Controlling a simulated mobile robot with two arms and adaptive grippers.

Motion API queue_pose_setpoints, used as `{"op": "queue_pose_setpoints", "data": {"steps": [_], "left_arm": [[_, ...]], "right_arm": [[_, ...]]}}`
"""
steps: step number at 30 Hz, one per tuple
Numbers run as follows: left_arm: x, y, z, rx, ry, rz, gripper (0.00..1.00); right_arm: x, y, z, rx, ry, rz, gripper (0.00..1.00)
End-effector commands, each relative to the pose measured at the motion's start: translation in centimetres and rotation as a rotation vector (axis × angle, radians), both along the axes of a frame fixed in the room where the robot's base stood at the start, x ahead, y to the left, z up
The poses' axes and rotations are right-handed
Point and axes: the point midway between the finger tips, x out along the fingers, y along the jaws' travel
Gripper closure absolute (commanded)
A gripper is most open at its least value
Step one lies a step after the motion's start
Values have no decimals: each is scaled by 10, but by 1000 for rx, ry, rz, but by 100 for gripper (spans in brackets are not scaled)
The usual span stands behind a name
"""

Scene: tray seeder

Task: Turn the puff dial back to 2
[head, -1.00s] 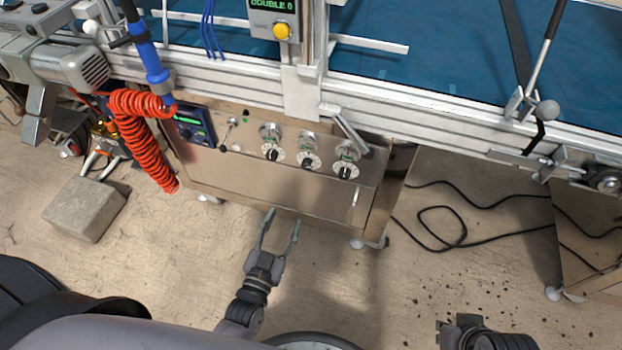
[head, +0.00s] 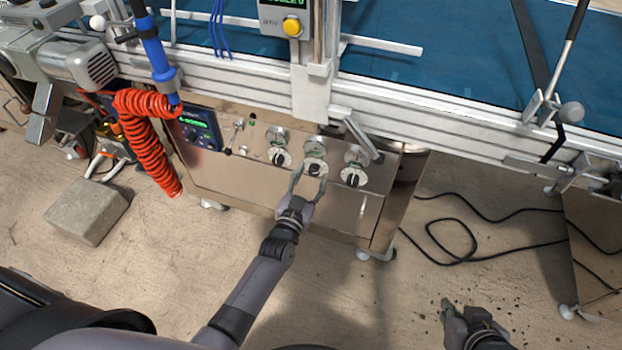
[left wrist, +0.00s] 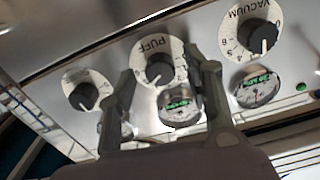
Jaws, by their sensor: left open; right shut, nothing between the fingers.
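The puff dial (head: 315,169) is the middle of three round white dials with black knobs on the steel control panel (head: 250,185). In the left wrist view the puff dial (left wrist: 158,64) appears upside down, with its label PUFF legible. Its setting cannot be read surely. My left gripper (head: 310,177) is open, with one finger on each side of the puff dial; contact with the knob cannot be made out. It also shows in the left wrist view (left wrist: 164,70). My right gripper (head: 451,310) is shut and empty, low over the floor at the right.
The vacuum dial (head: 279,157) and a third dial (head: 353,176) flank the puff dial closely. A slanted metal lever (head: 360,137) and a coiled red hose (head: 150,145) hang near the panel. Black cable (head: 470,240) lies on the floor.

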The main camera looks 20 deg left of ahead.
Motion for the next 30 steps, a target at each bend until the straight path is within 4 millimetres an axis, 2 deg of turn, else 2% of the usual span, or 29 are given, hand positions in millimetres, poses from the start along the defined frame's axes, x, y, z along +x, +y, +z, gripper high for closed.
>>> {"op": "queue_pose_setpoints", "data": {"steps": [11, 30], "left_arm": [[3, 0, 0, 0, 1, 0, 55], [3, 0, 0, 0, 0, 0, 98]], "right_arm": [[4, 2, 2, 4, -23, 2, 100], [4, 2, 2, 4, -22, 2, 100]]}}
